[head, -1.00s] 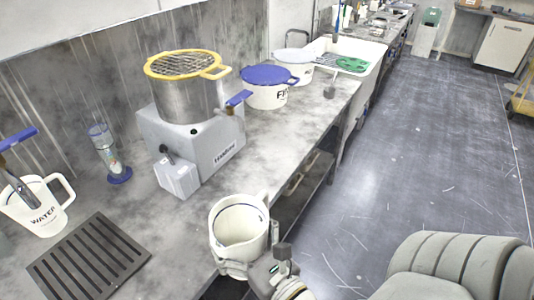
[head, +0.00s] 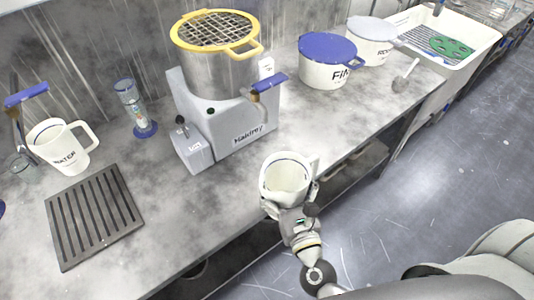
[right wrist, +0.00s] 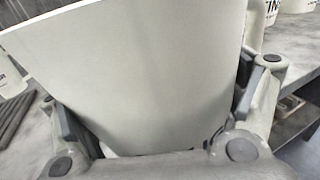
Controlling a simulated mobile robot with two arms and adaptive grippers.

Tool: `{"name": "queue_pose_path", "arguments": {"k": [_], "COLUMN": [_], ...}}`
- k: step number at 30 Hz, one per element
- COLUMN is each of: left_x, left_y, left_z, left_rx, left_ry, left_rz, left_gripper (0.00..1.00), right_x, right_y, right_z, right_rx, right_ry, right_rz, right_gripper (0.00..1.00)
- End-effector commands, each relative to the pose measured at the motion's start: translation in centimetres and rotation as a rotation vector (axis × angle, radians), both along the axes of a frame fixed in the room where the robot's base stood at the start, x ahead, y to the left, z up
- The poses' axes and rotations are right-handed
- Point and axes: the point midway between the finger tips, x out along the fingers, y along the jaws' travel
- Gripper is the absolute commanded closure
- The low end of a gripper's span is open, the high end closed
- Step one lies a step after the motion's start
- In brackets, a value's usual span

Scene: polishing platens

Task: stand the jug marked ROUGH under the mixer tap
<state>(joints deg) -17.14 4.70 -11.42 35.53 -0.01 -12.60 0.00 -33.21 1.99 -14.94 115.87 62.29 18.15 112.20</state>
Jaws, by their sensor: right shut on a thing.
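My right gripper (head: 289,208) is shut on a white jug (head: 287,178) and holds it upright near the counter's front edge. The jug's marking is not visible. In the right wrist view the jug's pale wall (right wrist: 140,65) fills the space between the fingers. The mixer (head: 240,125) is a grey box with a steel pot (head: 215,72) and a yellow-rimmed grid on top. Its tap (head: 256,97), with a blue lever, points to the front right. The jug is in front of the mixer and apart from the tap. My left gripper is not in view.
A WATER jug (head: 62,148) stands under another blue-levered tap (head: 25,95) at left, near a slotted dark mat (head: 95,217) and a blue-based cylinder (head: 134,105). Blue-lidded (head: 328,62) and pale-lidded (head: 371,40) pots stand right. Counter right of the mixer (head: 320,115) is clear.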

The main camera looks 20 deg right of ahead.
Motion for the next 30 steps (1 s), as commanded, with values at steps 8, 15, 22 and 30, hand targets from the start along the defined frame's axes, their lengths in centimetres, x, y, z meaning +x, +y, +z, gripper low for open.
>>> {"name": "queue_pose_path", "arguments": {"k": [8,15,22,30], "left_x": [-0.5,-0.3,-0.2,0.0], "left_y": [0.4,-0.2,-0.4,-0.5], "left_z": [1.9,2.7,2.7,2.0], "left_rx": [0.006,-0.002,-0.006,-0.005], "left_ry": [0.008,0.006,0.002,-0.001], "left_rz": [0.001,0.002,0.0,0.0], "left_gripper": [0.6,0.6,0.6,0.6], "right_x": [6.2,12.1,16.5,17.6], "right_y": [-0.3,-0.5,-0.7,-0.8], "right_z": [0.5,0.4,0.1,-0.7], "right_rx": [0.0,0.0,-0.001,-0.001], "right_ry": [-0.005,-0.005,-0.003,-0.001], "right_rz": [-0.002,-0.001,-0.001,0.0], "right_gripper": [0.4,0.4,0.4,0.4]}}
